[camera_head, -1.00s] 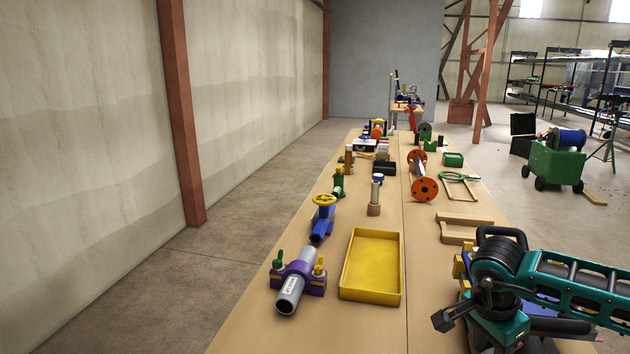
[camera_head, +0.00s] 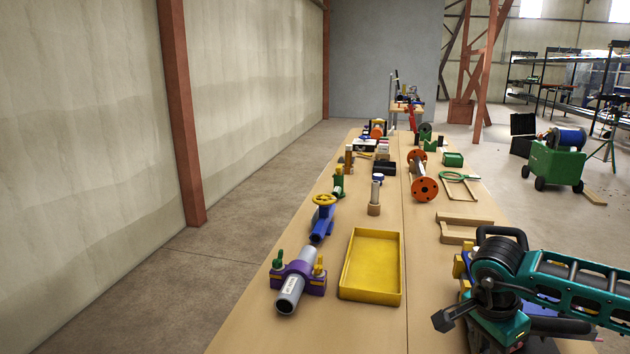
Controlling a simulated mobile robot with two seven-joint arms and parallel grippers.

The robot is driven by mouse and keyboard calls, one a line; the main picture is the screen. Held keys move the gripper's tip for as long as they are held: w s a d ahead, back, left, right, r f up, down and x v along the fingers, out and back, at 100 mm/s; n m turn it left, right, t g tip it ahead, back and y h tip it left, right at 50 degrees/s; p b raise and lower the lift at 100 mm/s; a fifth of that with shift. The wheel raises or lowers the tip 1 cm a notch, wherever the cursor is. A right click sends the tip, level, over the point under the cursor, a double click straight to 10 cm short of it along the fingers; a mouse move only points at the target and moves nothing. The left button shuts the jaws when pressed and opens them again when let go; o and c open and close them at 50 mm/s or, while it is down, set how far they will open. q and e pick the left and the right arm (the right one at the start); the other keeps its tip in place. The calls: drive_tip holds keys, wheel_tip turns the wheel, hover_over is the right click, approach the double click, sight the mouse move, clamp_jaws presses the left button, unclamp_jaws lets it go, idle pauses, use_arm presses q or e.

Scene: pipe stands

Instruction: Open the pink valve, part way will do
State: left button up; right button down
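I see no clearly pink valve in the head view. The one valve that shows plainly is a blue valve (camera_head: 322,222) with a yellow handwheel (camera_head: 324,200) on top, on the left side of the long table. Just in front of it, a grey pipe (camera_head: 291,290) with a label lies in a purple clamp (camera_head: 313,282) that has green and yellow wing nuts. Neither of my grippers can be made out in this view.
A yellow tray (camera_head: 371,298) lies right of the clamp on the wooden table (camera_head: 262,325). A teal and black mechanism (camera_head: 560,285) fills the lower right. An orange-flanged pipe (camera_head: 424,189) and wooden frame (camera_head: 462,219) lie farther back. The left floor is clear.

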drive_tip(key=c, duration=1.1)
unclamp_jaws()
drive_tip(key=p+v, duration=0.1)
drive_tip(key=v, duration=0.1)
drive_tip(key=d+p+v, duration=0.1)
drive_tip(key=v, duration=0.1)
drive_tip(key=p+v, duration=0.2)
drive_tip(key=shift+w+d+r, duration=0.15)
drive_tip(key=shift+w+r, duration=0.05)
drive_tip(key=shift+w, duration=0.05)
